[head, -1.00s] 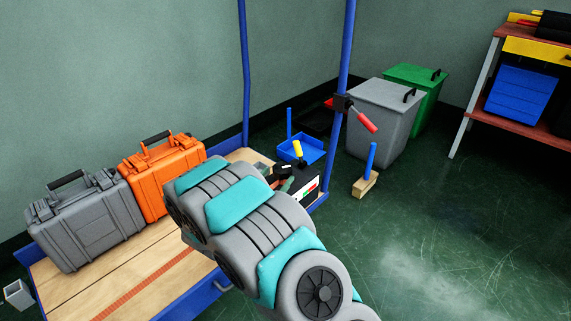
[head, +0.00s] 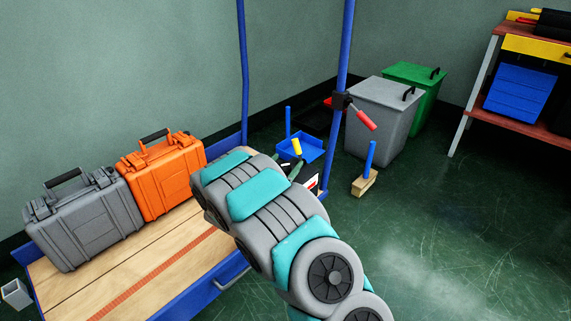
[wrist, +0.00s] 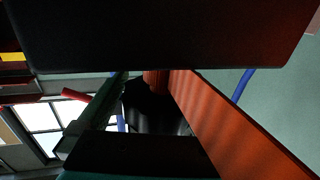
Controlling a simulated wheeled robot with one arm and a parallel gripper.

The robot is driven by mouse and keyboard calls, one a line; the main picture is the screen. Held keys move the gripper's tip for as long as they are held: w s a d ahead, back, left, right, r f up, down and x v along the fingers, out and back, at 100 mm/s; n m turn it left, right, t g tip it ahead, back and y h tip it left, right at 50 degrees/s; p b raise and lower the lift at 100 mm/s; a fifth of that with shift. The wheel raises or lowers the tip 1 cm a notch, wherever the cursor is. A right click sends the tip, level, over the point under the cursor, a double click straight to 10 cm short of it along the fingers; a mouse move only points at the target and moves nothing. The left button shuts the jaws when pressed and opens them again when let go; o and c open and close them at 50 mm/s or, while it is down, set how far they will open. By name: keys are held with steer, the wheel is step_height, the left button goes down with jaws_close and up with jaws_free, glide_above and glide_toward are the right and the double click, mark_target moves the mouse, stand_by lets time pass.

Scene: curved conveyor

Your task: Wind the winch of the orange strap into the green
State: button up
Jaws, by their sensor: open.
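The orange strap (head: 150,275) runs along the wooden deck toward a black winch (head: 313,168) at its far right end. In the wrist view the strap (wrist: 235,130) slants up close to a dark round part (wrist: 150,108). My gripper (wrist: 145,112) is open, its dark jaws above and below these parts. I cannot tell whether it touches the winch.
An orange case (head: 165,175) and a grey case (head: 85,220) stand on the deck. A blue post (head: 343,65) carries a red-handled part (head: 365,120). Behind are a blue tray (head: 300,146), a grey bin (head: 385,115) and a green bin (head: 425,85).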

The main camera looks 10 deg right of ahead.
steer(key=shift+c, duration=0.4)
steer(key=c, duration=1.2)
steer(key=shift+o, duration=0.2)
steer(key=shift+r+p, duration=0.1)
steer(key=shift+p, duration=0.5)
